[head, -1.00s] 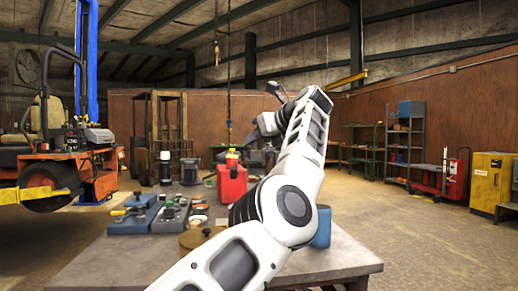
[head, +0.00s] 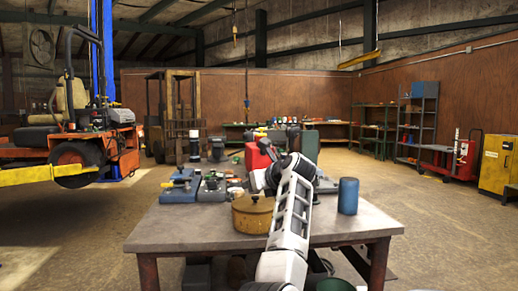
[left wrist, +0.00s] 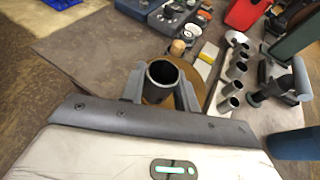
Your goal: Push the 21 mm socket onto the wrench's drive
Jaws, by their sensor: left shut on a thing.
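In the left wrist view my left gripper (left wrist: 160,92) is shut on a dark, hollow, cylindrical socket (left wrist: 162,73). Its open end faces the camera, and one finger lies on each side. I cannot read a size on it. In the head view the same gripper (head: 261,180) is above the table, behind the brown pot; the socket is too small to make out there. Several more sockets (left wrist: 232,82) stand in a row on a pale strip at right in the left wrist view. I cannot pick out the wrench or its drive. My right gripper is in neither view.
The table's front left is bare.

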